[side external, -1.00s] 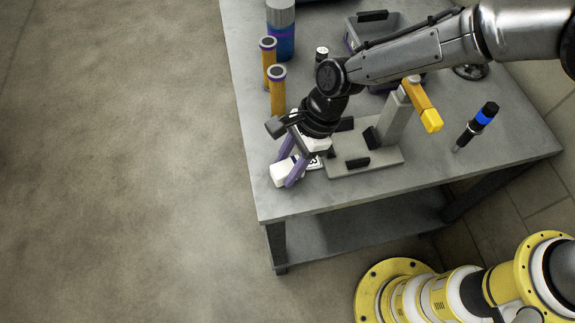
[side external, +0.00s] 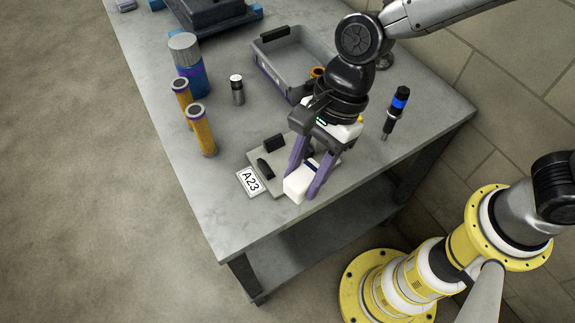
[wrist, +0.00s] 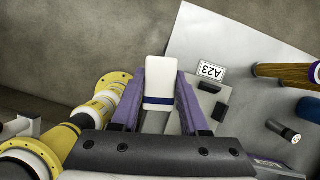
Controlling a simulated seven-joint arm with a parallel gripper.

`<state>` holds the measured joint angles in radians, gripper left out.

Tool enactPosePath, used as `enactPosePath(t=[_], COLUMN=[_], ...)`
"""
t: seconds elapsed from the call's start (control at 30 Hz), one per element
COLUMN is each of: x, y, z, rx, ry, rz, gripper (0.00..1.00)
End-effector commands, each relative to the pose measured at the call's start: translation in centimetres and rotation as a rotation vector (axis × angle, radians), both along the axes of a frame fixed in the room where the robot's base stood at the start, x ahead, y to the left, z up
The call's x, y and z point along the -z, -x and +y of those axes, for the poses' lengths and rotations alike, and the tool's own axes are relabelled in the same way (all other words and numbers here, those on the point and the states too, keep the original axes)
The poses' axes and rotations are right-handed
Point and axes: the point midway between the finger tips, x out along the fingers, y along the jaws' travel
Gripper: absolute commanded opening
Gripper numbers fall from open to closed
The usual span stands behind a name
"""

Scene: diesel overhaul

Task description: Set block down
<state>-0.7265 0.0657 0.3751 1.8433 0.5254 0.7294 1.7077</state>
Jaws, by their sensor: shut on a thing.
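A white block (side external: 298,185) with a dark blue band is held between the purple fingers of my gripper (side external: 303,181). In the wrist view the same block (wrist: 160,80) sits between both fingers of the gripper (wrist: 158,92). In the side view it appears over the front part of the table, near its front edge. Its underside is hidden, and I cannot tell whether it touches anything. A grey fixture plate (side external: 253,159) with black pads lies behind and left of it, partly hidden by my gripper. A white A23 label (side external: 250,181) lies at the plate's left corner.
Two orange cylinders (side external: 201,132) and a blue canister (side external: 188,60) stand on the left of the table (side external: 215,215). A small silver-black cylinder (side external: 237,89) stands between them and a grey bin (side external: 277,65).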

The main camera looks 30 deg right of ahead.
Motion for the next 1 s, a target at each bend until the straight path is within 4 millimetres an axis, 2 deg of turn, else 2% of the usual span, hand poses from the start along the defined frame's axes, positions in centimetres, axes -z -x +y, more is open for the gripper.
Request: enactPosePath(t=[0.17,0.27,0.7,1.0], x=[-0.4,-1.4,-12.0,-11.6], y=[0.3,0.2,0.3,-2.8], z=[-0.4,-0.4,-0.4,-6.9], rx=[0.0,-0.001,-0.001,0.043], ry=[-0.001,-0.004,-0.004,0.019], rz=[-0.002,-0.005,-0.005,-0.009], gripper=[0.0,0.0,0.0,0.0])
